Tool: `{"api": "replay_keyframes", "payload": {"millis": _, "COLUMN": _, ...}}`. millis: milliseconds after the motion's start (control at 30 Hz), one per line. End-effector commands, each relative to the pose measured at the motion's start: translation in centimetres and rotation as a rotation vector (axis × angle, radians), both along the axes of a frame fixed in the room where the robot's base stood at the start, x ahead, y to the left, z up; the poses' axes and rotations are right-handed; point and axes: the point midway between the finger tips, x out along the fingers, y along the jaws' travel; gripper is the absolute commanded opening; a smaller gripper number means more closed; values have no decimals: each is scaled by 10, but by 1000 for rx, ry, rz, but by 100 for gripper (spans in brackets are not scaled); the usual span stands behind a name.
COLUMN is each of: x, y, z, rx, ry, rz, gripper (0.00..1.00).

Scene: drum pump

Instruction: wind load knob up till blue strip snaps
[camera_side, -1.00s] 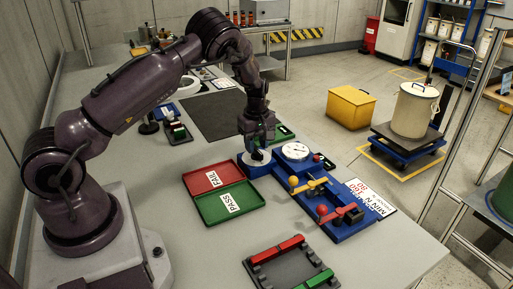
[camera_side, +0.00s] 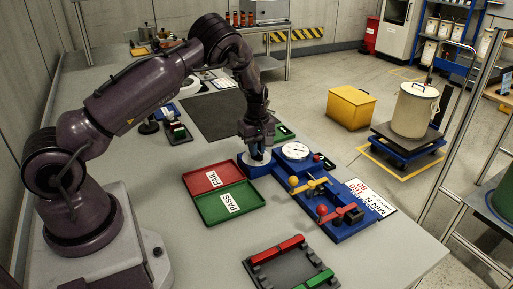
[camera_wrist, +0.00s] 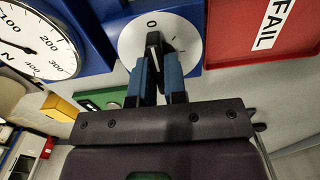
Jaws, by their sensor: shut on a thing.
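The load knob (camera_wrist: 153,41) is a dark bar on a white dial marked 0 and I, set in the blue test rig (camera_side: 345,232). My gripper (camera_wrist: 158,62) points down over it, with its blue fingers closed on both sides of the knob; in the side view the gripper (camera_side: 256,150) hides most of it. The round white gauge (camera_side: 295,151) stands just right of the knob; it also shows at the left of the wrist view (camera_wrist: 35,45), marked in N. The yellow clamp lever (camera_side: 308,187) and red clamp lever (camera_side: 338,213) are on the rig. I cannot make out the blue strip against the blue rig.
A red FAIL tray (camera_side: 200,184) and green PASS tray (camera_side: 213,215) lie left of the rig. A dark rack (camera_side: 275,276) with red and green bars is in front. A MIN N card (camera_side: 378,203) lies at the right. A dark mat (camera_side: 208,120) lies behind.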

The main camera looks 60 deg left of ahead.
Motion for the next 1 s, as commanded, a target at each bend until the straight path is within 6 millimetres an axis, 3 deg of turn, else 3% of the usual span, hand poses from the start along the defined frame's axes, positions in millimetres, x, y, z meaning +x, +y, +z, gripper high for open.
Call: {"api": "replay_keyframes", "payload": {"millis": 1000, "x": 0, "y": 0, "z": 1, "rx": -1, "ry": -1, "rz": -686, "gripper": 0}}
